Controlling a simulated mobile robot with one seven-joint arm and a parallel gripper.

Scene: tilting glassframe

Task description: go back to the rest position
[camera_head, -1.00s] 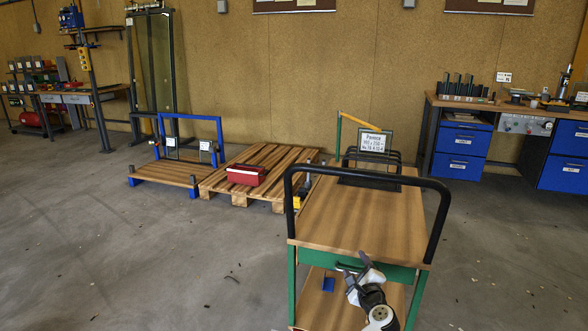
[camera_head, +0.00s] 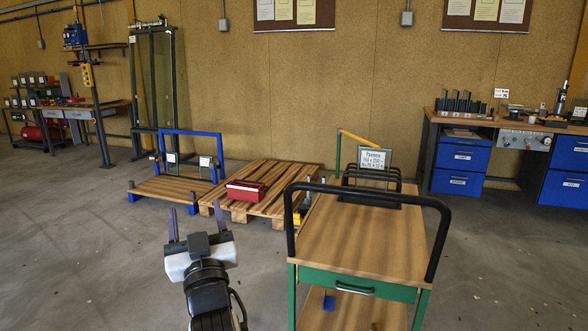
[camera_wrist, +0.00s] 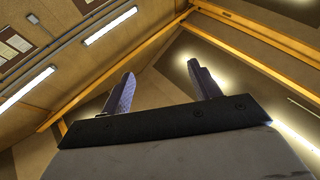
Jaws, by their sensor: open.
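My gripper (camera_head: 196,218) is raised in front of the floor, left of the cart, with its two fingers pointing up. The fingers stand apart with nothing between them. In the wrist view my gripper (camera_wrist: 165,88) is also open and empty, with the ceiling and lamps behind it. My gripper touches nothing that I can see.
A wooden-topped cart (camera_head: 360,240) with a black handle (camera_head: 290,215) stands close on the right. Behind are a pallet (camera_head: 275,180) with a red box (camera_head: 246,191) and a blue-framed stand (camera_head: 172,188). A workbench (camera_head: 500,122) is at the right wall. The left floor is clear.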

